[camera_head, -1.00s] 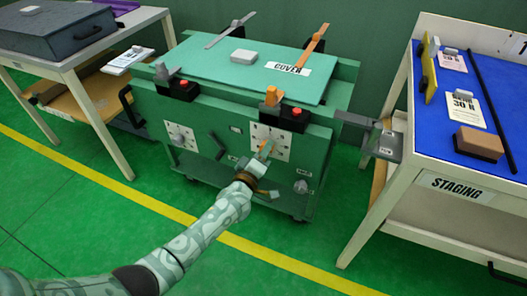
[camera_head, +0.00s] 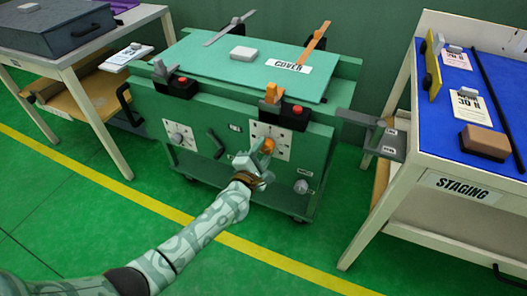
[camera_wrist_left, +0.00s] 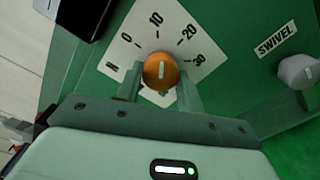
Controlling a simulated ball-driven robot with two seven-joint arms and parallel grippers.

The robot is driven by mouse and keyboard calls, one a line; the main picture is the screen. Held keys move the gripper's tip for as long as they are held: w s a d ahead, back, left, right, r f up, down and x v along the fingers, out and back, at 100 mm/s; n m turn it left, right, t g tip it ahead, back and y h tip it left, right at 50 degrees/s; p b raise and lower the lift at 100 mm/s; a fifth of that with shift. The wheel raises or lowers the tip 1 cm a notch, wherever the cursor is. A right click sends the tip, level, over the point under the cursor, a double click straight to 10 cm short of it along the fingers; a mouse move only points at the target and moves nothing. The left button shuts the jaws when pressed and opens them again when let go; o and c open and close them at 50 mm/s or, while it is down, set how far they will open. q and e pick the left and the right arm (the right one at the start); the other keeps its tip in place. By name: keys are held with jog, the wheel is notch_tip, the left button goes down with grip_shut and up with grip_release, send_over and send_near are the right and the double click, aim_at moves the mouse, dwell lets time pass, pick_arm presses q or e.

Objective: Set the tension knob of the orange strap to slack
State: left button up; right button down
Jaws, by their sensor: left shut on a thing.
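The orange tension knob (camera_head: 268,145) stands on a white dial plate (camera_head: 284,153) on the green cabinet's front. In the left wrist view the orange knob (camera_wrist_left: 161,70) has a pale pointer line that runs upright in the picture, roughly toward the 10 mark. The dial plate (camera_wrist_left: 146,43) shows 10, 20 and 30. My left gripper (camera_head: 262,155) is shut on the knob, with one finger on each side, in the wrist view too (camera_wrist_left: 161,84). The orange strap (camera_head: 313,46) lies over the cover's right side, above an orange clip (camera_head: 273,93). My right gripper is out of view.
A grey knob on a similar dial (camera_head: 180,137) sits to the left, with a dark lever (camera_head: 216,145) between. A swivel knob (camera_head: 301,186) sits low at right. The staging table (camera_head: 455,184) stands to the right, a grey-topped table (camera_head: 75,60) to the left.

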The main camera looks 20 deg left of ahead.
pick_arm(q)
jog(key=shift+f+n, duration=0.3)
jog(key=shift+n, duration=0.6)
jog(key=n+b, duration=0.2)
jog(key=n, duration=0.4)
jog(key=shift+f, duration=0.1)
jog(key=shift+d+n+b, duration=0.1)
jog(key=shift+n+b, duration=0.3)
jog(key=shift+n, duration=1.2)
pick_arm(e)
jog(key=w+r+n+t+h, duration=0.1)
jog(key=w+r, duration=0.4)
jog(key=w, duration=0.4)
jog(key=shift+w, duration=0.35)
pick_arm(q)
jog(key=o, duration=1)
jog(key=shift+r, duration=0.2)
